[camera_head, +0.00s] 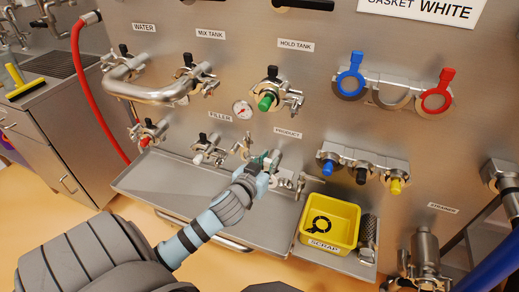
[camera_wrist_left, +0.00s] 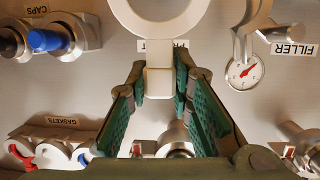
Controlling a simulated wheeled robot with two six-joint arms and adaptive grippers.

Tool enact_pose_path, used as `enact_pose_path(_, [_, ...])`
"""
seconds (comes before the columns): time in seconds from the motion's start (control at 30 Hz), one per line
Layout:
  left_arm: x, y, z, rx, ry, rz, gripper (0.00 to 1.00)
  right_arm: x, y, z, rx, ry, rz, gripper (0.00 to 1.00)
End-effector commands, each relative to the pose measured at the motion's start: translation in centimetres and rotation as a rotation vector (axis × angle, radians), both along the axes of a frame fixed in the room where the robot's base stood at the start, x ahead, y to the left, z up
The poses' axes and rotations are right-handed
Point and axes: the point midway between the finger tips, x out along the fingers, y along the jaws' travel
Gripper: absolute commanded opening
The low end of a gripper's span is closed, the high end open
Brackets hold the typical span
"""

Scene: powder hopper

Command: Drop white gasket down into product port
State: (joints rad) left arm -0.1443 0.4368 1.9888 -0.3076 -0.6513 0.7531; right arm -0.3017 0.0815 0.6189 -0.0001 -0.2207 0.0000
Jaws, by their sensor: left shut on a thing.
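My left gripper (camera_head: 268,164) is in front of the panel by the PRODUCT label (camera_head: 288,134). In the left wrist view its green-padded fingers (camera_wrist_left: 160,85) are shut on the tab of the white gasket (camera_wrist_left: 159,82). The ring of the gasket extends beyond the fingertips and is cut off by the top edge of that view. The gasket cannot be made out clearly in the head view. The product port (camera_wrist_left: 176,140) shows as a metal fitting between the fingers, partly hidden by my gripper. I cannot tell whether the gasket touches it. My right gripper is not in view.
A rack (camera_head: 385,78) holds a blue gasket (camera_head: 350,74) and a red gasket (camera_head: 437,92). A yellow scrap bin (camera_head: 345,209) with a black ring inside stands right of my gripper. Valves and a pressure gauge (camera_head: 242,109) project from the panel nearby. A metal tray (camera_head: 160,190) lies below.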

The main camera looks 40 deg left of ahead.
Motion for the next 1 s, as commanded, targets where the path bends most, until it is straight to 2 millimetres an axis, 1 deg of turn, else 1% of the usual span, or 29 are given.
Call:
enact_pose_path(0.03, [0.1,1.3,-1.4,0.004,0.0,0.031,0.02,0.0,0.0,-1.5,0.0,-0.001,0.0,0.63])
enact_pose_path(0.1, [0.1,2.5,-1.7,0.002,-0.001,0.06,0.02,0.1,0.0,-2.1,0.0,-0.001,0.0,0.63])
enact_pose_path(0.17, [0.2,3.0,-1.8,-0.001,0.0,0.073,0.02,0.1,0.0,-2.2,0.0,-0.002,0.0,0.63])
enact_pose_path(0.27, [0.7,3.3,-1.6,-0.003,-0.002,0.077,0.02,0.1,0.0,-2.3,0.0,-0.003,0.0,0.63])
enact_pose_path(0.47, [2.8,4.0,-2.0,-0.004,-0.002,0.076,0.02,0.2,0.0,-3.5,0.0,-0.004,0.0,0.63])
enact_pose_path(0.83, [7.4,5.6,-2.7,-0.004,-0.002,0.074,0.02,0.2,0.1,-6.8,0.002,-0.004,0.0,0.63])
enact_pose_path(0.9, [8.2,5.8,-2.9,-0.004,-0.002,0.074,0.02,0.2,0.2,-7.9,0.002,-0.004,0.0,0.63])
enact_pose_path(1.0, [8.2,5.8,-4.1,-0.005,0.002,0.073,0.02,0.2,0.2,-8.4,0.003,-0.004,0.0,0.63])
